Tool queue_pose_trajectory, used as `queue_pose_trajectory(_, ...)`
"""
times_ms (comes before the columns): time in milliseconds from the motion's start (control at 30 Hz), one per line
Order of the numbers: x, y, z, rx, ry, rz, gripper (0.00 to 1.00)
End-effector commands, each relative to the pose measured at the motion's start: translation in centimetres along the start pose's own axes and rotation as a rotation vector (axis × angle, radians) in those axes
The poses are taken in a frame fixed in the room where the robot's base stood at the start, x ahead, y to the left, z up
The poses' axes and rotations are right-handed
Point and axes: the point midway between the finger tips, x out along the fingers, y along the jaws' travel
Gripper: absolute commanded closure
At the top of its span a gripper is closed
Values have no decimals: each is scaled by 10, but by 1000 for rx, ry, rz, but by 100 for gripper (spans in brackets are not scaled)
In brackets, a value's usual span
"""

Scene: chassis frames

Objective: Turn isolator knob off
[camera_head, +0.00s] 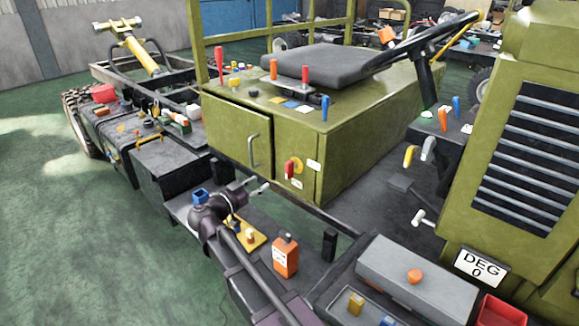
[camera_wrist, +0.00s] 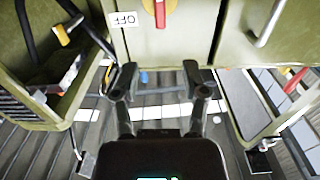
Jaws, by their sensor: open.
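The isolator knob (camera_head: 290,169) is a red handle on a yellow disc, on the end face of the green cabinet (camera_head: 335,142). The handle stands roughly upright in the head view. In the wrist view the knob (camera_wrist: 160,10) is cut off by the top edge, beside an upside-down OFF label (camera_wrist: 124,19). My gripper (camera_head: 256,187) is left of and a little below the knob in the head view. In the wrist view its two fingers (camera_wrist: 159,78) are spread and empty, apart from the knob.
A cabinet door handle (camera_head: 253,150) is close to my gripper. An orange bottle (camera_head: 285,257) and a yellow tray (camera_head: 247,239) are below it. A grey toolbox (camera_head: 416,281) stands at lower right. Levers (camera_head: 305,76) rise from the cabinet top.

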Motion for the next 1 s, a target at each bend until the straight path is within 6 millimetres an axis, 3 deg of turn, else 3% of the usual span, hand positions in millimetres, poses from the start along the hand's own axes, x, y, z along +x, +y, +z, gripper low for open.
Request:
queue_pose_trajectory(267,24,0,0,0,-1,2,43)
queue_pose_trajectory(1000,123,-1,0,-1,-1,-1,43)
